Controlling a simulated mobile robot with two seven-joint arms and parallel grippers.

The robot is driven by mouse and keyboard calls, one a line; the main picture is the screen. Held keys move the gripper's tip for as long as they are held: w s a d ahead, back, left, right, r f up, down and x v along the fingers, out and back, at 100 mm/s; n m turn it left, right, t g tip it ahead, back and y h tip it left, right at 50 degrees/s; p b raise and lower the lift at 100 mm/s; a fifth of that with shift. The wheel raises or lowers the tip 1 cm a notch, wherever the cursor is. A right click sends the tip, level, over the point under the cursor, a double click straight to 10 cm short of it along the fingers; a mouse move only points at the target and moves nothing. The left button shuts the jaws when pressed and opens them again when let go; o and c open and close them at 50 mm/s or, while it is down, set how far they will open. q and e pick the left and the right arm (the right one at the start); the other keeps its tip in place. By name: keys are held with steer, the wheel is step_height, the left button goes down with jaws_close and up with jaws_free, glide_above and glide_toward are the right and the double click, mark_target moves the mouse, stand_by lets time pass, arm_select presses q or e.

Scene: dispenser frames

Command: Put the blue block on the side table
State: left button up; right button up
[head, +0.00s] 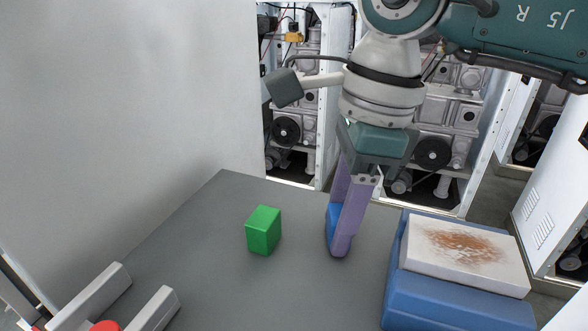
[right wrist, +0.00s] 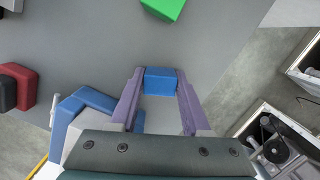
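The blue block (head: 333,224) is between the purple fingers of my right gripper (head: 341,240), low over the grey table. In the right wrist view the blue block (right wrist: 160,81) fills the gap between the fingertips of this gripper (right wrist: 161,86), touching both. The right gripper is shut on it. I cannot tell whether the block touches the tabletop. The fingers partly hide the block in the head view. I cannot make out a separate side table. My left gripper is not in view.
A green block (head: 263,231) stands on the grey table (head: 190,245), left of the gripper. A blue holder (head: 440,303) with a stained white pad (head: 465,250) is at right. Grey bars (head: 92,298) are lower left. The right wrist view shows a red block (right wrist: 18,80).

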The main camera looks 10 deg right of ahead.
steer(key=o, duration=0.4)
steer(key=r, duration=0.4)
steer(key=d+r, duration=0.1)
steer(key=r, duration=0.7)
steer(key=shift+s+d+r, duration=0.1)
steer(key=shift+s+d, duration=0.1)
steer(key=shift+d, duration=0.2)
